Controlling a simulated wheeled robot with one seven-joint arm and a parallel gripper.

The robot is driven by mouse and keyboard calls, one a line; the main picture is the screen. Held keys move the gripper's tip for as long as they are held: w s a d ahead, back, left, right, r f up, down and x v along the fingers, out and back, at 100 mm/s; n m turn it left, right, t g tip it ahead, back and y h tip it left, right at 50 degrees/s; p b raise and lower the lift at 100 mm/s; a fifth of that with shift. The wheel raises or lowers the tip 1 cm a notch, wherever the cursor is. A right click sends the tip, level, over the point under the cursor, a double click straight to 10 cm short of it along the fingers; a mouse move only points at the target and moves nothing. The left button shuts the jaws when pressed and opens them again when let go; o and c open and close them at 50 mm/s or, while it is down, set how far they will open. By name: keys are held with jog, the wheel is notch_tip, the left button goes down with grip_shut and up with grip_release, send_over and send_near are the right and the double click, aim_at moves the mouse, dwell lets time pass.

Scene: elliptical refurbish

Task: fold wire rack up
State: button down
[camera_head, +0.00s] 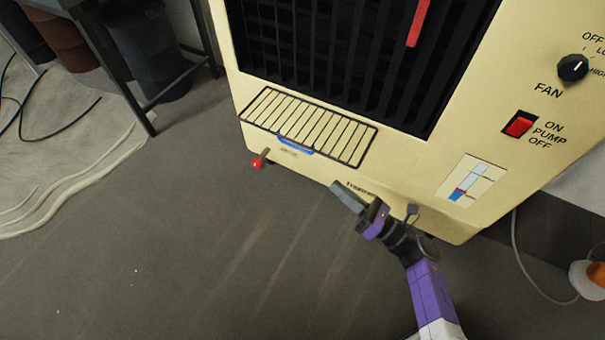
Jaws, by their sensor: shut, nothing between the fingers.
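The wire rack (350,139) is a black wire frame with several parallel bars at the lower front of a cream cooler unit (480,80). It shows against the cream panel just below the dark grille, with a blue strip (296,144) at its lower edge. I cannot tell its exact tilt from this view. My gripper (345,194) is shut and empty. It is to the lower right of the rack, apart from it in the picture, near the unit's bottom edge.
A red-tipped knob (258,162) sits low on the unit. The unit has a fan dial (572,67) and a red pump switch (519,124). A dark-legged table (140,100) stands at left. A cord and orange-white object (590,277) lie at right. The floor in front is clear.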

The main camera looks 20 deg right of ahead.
aim_at(307, 128)
jog(key=w+f+n+g+y+b, duration=0.1)
jog(key=w+f+n+y+b, duration=0.1)
jog(key=w+f+n+b, duration=0.3)
jog(key=w+a+r, duration=0.4)
jog(key=w+r, duration=0.1)
jog(key=w, duration=0.3)
jog(key=shift+a+r+p, duration=0.2)
jog(key=shift+r+p, duration=0.1)
jog(key=shift+p, duration=0.05)
jog(key=shift+r, duration=0.1)
